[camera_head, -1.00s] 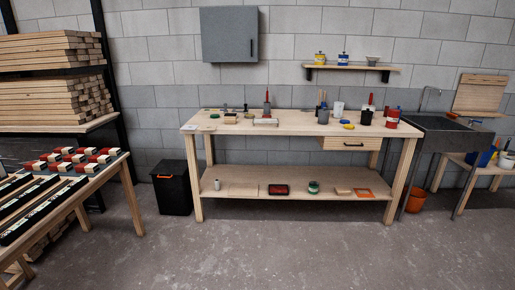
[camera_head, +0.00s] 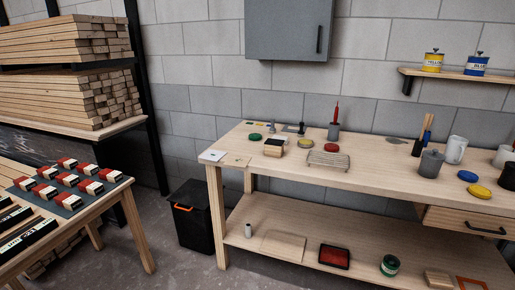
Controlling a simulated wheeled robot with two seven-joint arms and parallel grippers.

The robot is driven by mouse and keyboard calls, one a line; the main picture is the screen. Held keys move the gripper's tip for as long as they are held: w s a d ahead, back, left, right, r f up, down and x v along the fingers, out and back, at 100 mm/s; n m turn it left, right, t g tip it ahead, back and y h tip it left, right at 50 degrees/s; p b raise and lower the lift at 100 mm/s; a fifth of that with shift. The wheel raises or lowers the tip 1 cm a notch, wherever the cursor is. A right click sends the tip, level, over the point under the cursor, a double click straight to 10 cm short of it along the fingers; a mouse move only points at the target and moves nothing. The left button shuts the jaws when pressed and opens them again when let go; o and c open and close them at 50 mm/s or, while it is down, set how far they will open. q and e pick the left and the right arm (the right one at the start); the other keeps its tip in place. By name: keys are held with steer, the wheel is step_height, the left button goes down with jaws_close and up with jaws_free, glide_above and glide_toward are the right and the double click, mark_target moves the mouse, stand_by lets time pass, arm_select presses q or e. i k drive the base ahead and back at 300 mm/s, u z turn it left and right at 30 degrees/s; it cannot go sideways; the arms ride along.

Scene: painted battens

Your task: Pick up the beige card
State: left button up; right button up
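The beige card (camera_head: 236,161) lies flat near the left end of the workbench top (camera_head: 310,175). A white card (camera_head: 212,156) with a small dark mark lies just left of it, at the bench corner. Neither of my grippers shows in the head view.
A black bin (camera_head: 190,222) stands on the floor left of the bench. A table (camera_head: 126,188) with several red-and-cream blocks is at left. On the bench are a wire rack (camera_head: 328,160), a wooden block (camera_head: 274,147) and a grey pot (camera_head: 431,163). A grey cabinet (camera_head: 288,28) hangs above.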

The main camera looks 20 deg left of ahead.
mark_target(233, 160)
steer(key=i, duration=2.15)
steer(key=u, duration=0.65)
